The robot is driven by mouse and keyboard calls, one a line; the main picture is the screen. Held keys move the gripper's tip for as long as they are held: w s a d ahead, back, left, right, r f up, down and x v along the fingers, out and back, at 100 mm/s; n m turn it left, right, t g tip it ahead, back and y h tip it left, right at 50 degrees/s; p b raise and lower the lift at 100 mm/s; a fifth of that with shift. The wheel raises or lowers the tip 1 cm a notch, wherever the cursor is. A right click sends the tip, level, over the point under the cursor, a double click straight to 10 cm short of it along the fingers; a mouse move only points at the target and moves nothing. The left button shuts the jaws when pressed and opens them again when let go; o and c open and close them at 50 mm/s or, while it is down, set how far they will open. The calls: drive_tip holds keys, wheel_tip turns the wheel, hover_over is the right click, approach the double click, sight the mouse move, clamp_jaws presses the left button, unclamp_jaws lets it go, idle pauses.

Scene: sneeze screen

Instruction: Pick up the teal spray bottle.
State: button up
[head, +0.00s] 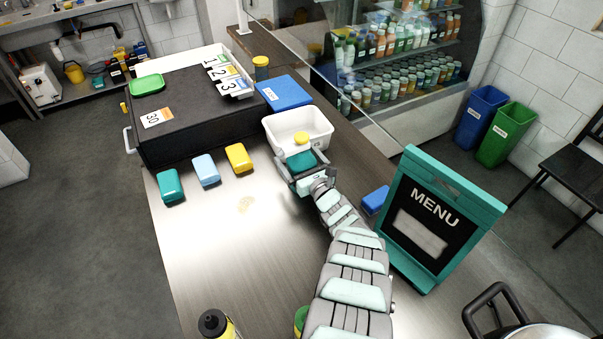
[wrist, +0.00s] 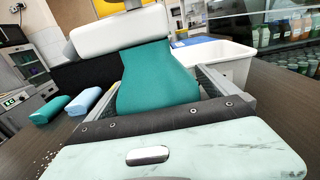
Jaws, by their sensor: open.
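The teal spray bottle (wrist: 158,80) stands in the middle of the wrist view, its teal body between my two fingers. A white part across its top looks like the spray head (wrist: 120,32). In the head view a teal patch of the bottle (head: 303,160) shows at my gripper, in front of the white bin. My gripper (head: 302,166) is open around the bottle, low over the counter; it also shows in the wrist view (wrist: 152,97). I cannot tell whether either finger touches the bottle. The bottle's lower part is hidden by my gripper.
The white bin (head: 277,130) is just behind the bottle. Teal (head: 170,186), light blue (head: 206,170) and yellow (head: 239,158) cases lie left. A menu stand (head: 433,220) and blue case (head: 375,200) are right of my arm. The left-front counter (head: 225,245) is mostly clear.

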drive_tip(key=c, duration=2.1)
